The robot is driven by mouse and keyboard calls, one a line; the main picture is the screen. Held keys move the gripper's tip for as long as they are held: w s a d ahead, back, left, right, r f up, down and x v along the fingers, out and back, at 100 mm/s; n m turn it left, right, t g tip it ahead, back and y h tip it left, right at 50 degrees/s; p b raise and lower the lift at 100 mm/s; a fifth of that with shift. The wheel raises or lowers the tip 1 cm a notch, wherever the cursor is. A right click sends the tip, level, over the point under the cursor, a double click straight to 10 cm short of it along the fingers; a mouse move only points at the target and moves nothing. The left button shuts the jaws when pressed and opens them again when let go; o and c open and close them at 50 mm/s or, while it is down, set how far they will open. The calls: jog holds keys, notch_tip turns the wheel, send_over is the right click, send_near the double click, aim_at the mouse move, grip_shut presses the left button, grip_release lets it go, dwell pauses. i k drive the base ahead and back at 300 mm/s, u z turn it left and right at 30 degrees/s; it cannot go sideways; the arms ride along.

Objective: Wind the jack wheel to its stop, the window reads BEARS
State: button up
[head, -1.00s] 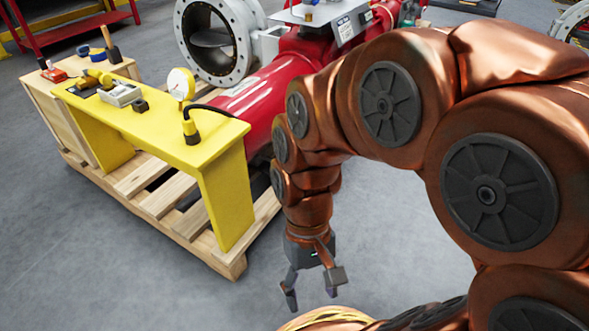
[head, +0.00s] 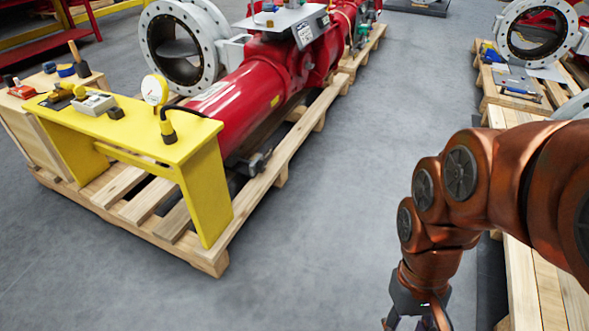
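The red valve actuator (head: 245,95) lies along a wooden pallet (head: 270,165), left of centre in the head view. A white panel (head: 308,32) with printed labels sits on its top; its text is too small to read. I cannot make out the jack wheel or a window reading BEARS. A small dark fitting (head: 257,160) shows low beside the cylinder, its kind unclear. My gripper (head: 415,322) points down at the bottom edge, right of the actuator and well apart from it. Its fingers are spread, with the tips partly cut off; nothing shows between them.
A yellow bench (head: 205,165) with a gauge (head: 154,90) and small tools stands at the pallet's near end. A white flanged valve (head: 170,45) is behind it. Another pallet (head: 545,290) lies under my arm at right. Grey floor (head: 330,230) between is clear.

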aim_at(260, 167)
jog(key=u, duration=0.05)
jog(key=i, duration=0.65)
jog(key=u, duration=0.9)
jog(key=i, duration=0.55)
jog(key=u, duration=0.65)
